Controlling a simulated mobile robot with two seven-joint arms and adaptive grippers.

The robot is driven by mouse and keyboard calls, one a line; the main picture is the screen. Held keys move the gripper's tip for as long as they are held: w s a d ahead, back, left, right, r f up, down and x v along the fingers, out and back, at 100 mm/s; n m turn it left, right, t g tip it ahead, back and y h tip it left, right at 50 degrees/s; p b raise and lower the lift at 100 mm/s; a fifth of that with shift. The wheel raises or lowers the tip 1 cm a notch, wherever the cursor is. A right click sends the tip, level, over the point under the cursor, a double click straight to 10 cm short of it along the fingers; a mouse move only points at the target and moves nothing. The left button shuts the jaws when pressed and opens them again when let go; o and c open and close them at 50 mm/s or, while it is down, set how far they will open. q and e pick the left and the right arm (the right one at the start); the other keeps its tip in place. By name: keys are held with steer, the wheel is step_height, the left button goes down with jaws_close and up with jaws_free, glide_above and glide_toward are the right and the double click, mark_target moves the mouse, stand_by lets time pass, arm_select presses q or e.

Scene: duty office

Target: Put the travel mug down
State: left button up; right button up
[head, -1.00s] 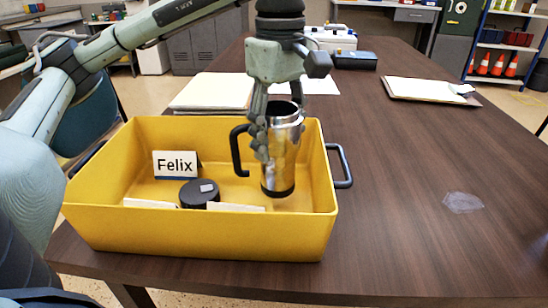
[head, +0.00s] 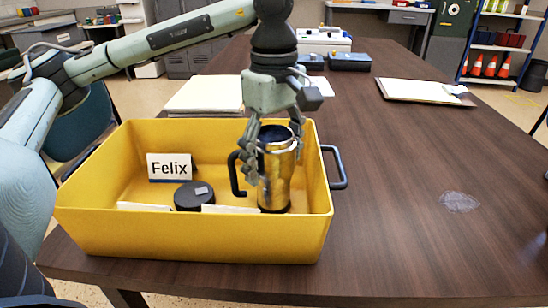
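The travel mug (head: 276,178), shiny steel with a dark rim and a black handle on its left, stands upright inside the yellow crate (head: 190,236), near its right end. Its base is at or just behind the crate's front rim, so its contact with the floor is hard to see. My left gripper (head: 273,160) is over the mug from above, with fingers spread on either side; the left finger is between handle and body. The fingers look loosened from the mug. My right gripper is not in view.
In the crate are a "Felix" name card (head: 169,167), a round black object (head: 193,195) and white cards along the front. A grey handle (head: 335,167) sticks out on the right. The table (head: 410,190) to the right is mostly clear, with a clipboard (head: 422,91) farther back.

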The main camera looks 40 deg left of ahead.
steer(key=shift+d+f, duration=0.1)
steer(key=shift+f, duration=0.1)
arm_select(q)
steer(key=shift+r, duration=0.1)
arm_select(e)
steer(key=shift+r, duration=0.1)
arm_select(q)
step_height(320, 180, up, 12)
steer(key=p, duration=0.2)
steer(key=shift+p, duration=0.35)
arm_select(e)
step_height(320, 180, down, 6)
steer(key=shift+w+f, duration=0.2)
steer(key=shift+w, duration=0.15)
